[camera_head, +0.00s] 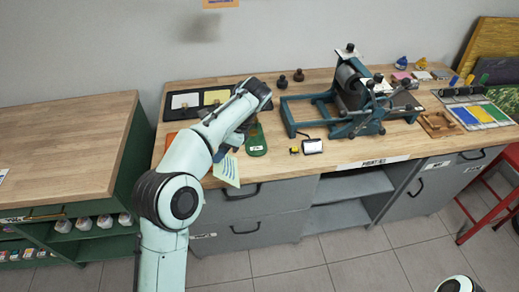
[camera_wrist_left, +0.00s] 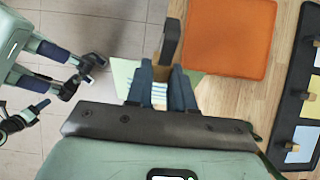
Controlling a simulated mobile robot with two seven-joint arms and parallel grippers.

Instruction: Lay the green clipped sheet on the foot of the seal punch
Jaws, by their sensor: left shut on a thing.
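The pale green sheet with blue lines (camera_head: 228,170) hangs tilted at the table's front edge in the head view. In the left wrist view the sheet (camera_wrist_left: 123,72) spreads to both sides of my left gripper (camera_wrist_left: 161,76), whose blue fingers are shut on it. A dark upright bar (camera_wrist_left: 170,42) stands by the fingertips; I cannot tell what it belongs to. In the head view my left gripper (camera_head: 228,150) is partly hidden by its own arm. A green labelled base (camera_head: 258,140), perhaps the seal punch's foot, lies just right of it; its rest is hidden. My right gripper (camera_wrist_left: 85,75) is small in the wrist view.
A dark tray with white and yellow cards (camera_head: 186,100) lies behind my left arm. An orange mat (camera_wrist_left: 243,38) lies beside the gripper. A blue-green press (camera_head: 352,100) fills the table's middle. A small screen device (camera_head: 312,146) sits near the front edge.

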